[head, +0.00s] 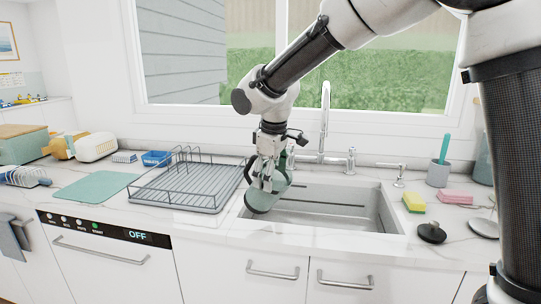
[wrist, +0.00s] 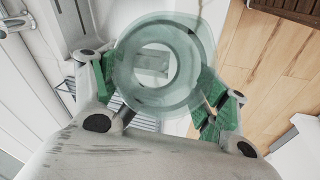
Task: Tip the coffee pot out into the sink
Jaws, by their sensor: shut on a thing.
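In the wrist view the pot (wrist: 190,70) looks pale green and see-through, with a round opening. It sits between the green finger pads of my gripper (wrist: 160,92). I cannot tell whether anything is inside the pot.
A wire dish rack (head: 180,190) stands just left of the sink. The tap (head: 325,120) rises behind the basin. A yellow sponge (head: 413,202), a pink sponge (head: 455,197) and a dark round stopper (head: 432,233) lie to the right. The basin's middle and right are clear.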

